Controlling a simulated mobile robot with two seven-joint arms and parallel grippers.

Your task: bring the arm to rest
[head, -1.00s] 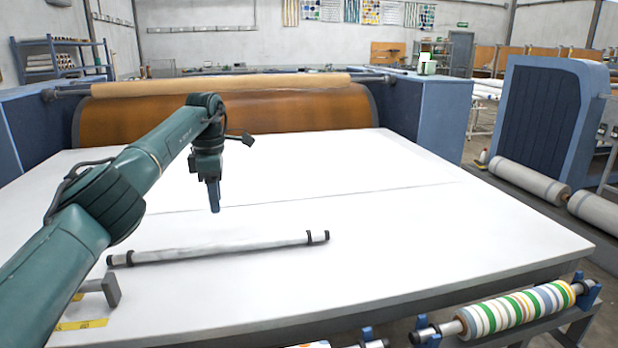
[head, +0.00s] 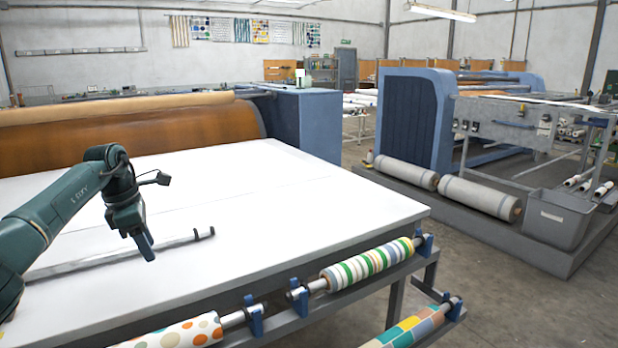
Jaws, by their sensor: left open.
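My left arm comes in from the left in the head view. Its gripper (head: 146,246) points down over the white table (head: 330,205), near a long thin bar (head: 185,240) with dark end clips that lies on the table top. The gripper is open and I see nothing held in it. Part of the bar is hidden behind my arm. My right gripper does not show.
Patterned fabric rolls, one striped (head: 367,262) and one dotted (head: 180,334), sit on a rack along the table's front edge. The calender's brown drum (head: 200,130) stands behind the table. A grey bin (head: 558,218) and blue machine (head: 415,120) stand right. Floor between is clear.

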